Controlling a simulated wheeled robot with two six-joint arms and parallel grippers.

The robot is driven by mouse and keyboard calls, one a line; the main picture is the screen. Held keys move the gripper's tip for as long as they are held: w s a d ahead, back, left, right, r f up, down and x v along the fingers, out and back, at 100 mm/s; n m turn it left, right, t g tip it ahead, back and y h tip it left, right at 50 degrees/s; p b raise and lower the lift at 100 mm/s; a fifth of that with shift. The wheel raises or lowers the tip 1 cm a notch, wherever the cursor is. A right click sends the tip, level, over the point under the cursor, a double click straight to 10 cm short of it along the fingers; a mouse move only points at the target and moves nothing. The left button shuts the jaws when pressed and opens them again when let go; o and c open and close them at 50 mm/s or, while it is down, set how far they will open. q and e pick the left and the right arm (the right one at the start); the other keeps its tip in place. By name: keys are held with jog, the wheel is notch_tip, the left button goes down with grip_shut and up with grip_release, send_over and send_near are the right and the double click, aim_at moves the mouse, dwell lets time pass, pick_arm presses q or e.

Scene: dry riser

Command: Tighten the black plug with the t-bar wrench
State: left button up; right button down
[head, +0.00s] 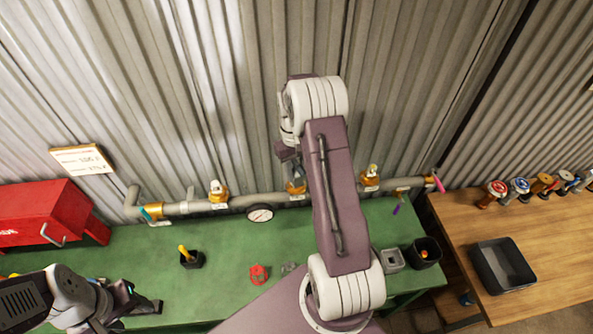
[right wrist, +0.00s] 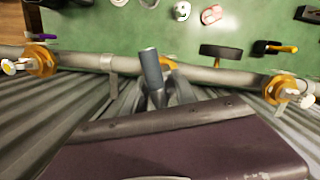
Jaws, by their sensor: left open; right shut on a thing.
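I cannot make out the black plug; the bar and gripper cover much of that fitting. In the head view the right gripper (head: 290,157) is partly hidden by my arm. My left gripper (head: 147,304) is open and empty, low over the bench at the lower left.
The grey pipe (head: 233,204) runs along the corrugated wall with a gauge (head: 260,213) and side valves. A wooden table (head: 550,250) stands right.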

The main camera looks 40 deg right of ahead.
jog(key=shift+r, duration=0.2)
jog(key=shift+r+p, duration=3.5)
jog(key=shift+r, duration=0.4)
jog(key=shift+w+r, duration=0.1)
jog(key=shift+r, duration=0.6)
